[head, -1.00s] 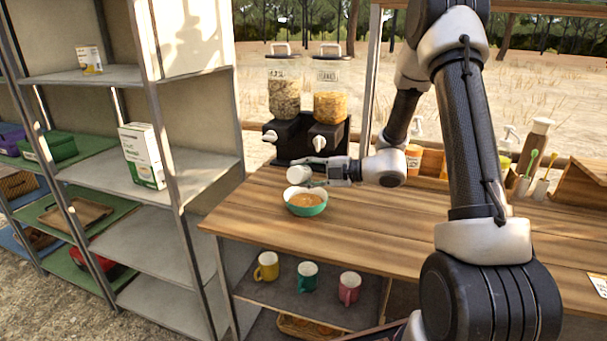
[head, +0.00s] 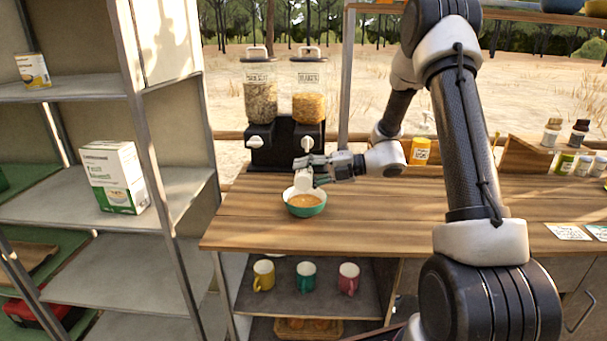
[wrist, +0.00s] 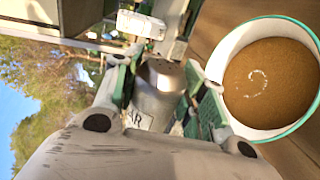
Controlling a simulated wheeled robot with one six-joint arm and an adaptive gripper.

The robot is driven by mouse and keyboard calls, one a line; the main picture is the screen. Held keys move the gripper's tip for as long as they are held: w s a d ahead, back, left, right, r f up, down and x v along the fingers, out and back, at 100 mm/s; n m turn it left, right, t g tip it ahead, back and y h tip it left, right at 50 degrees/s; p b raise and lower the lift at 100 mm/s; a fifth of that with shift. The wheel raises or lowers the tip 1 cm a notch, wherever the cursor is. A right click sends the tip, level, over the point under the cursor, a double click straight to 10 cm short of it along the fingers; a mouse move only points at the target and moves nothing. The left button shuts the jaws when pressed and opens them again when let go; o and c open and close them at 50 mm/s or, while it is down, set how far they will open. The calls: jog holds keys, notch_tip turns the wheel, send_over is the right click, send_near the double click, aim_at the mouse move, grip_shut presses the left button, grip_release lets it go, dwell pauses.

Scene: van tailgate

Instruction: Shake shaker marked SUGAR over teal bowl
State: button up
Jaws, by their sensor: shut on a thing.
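The teal bowl (head: 306,211) stands near the left end of the wooden table and holds a brown filling. It also shows in the wrist view (wrist: 222,62), with a small white arc of grains on the filling. My gripper (head: 312,168) is shut on the pale shaker (head: 303,181), which is held over the bowl's back rim. In the wrist view, the shaker (wrist: 158,88) sits between the green finger pads with its metal cap showing.
Two cereal dispensers (head: 285,100) stand right behind the bowl. A grey shelf unit (head: 85,75) is at the left. Mugs (head: 306,275) are on the shelf below. An orange-labelled jar (head: 420,151) and other jars stand further right.

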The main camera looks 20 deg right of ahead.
aim_at(304, 174)
jog(key=shift+d+n, duration=0.1)
jog(key=shift+n, duration=0.3)
jog(key=shift+s+a+r+n+t, duration=0.25)
jog(key=shift+s+r+n, duration=0.25)
jog(key=shift+n, duration=0.4)
jog(key=s+r+n+t, duration=0.1)
jog(key=n, duration=0.2)
jog(key=s+a+r+n, duration=0.1)
jog(key=s+r+n, duration=0.1)
jog(key=n, duration=0.1)
jog(key=s+r+n+t, duration=0.1)
jog(key=r+n, duration=0.1)
jog(key=n, duration=0.1)
jog(key=shift+s+a+n+t, duration=0.15)
jog(key=shift+n+t, duration=0.2)
jog(key=shift+n, duration=0.05)
jog(key=r+n, duration=0.1)
jog(key=s+r+n, duration=0.1)
jog(key=n, duration=0.1)
jog(key=shift+a+n+t+y, duration=0.2)
jog(key=shift+n+t+y, duration=0.1)
jog(key=shift+t+y, duration=0.1)
